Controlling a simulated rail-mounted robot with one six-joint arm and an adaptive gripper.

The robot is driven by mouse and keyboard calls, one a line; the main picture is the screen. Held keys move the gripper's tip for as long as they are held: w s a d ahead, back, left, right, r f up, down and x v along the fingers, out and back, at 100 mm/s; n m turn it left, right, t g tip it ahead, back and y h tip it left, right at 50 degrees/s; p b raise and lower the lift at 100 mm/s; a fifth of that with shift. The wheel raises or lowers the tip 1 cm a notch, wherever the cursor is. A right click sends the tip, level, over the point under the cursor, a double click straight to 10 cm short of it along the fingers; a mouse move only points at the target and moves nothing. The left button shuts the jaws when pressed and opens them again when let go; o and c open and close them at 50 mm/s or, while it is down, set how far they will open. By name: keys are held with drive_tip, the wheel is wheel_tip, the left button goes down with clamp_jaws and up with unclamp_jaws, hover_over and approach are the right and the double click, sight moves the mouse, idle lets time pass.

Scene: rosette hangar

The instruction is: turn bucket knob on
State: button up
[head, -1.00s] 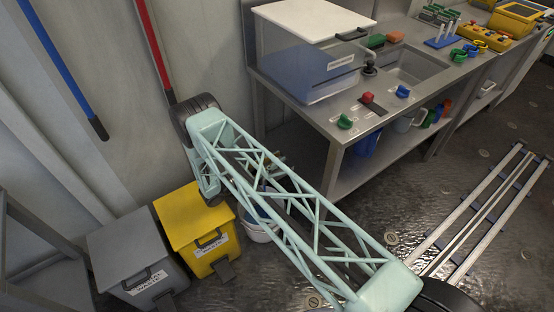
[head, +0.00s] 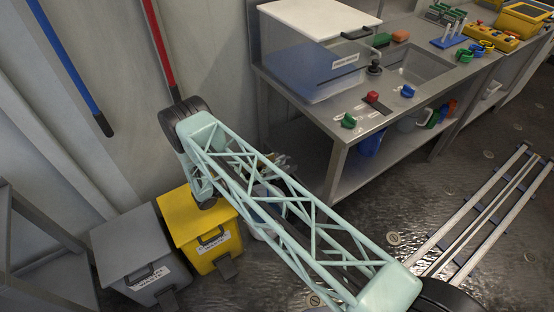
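A pale bucket (head: 268,228) is on the floor behind my arm's lattice link, mostly hidden. Small grey parts that may be my gripper (head: 283,164) show behind the link, left of the counter and apart from the knobs. Its fingers cannot be made out.
A clear lidded tank (head: 316,70) with blue contents stands on the counter beside the sink (head: 418,66). Yellow (head: 202,230) and grey (head: 140,262) waste bins stand at lower left. Floor rails (head: 480,215) run at right. A blue container (head: 370,144) is under the counter.

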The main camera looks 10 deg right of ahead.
drive_tip(key=v, duration=0.7)
idle(0.6)
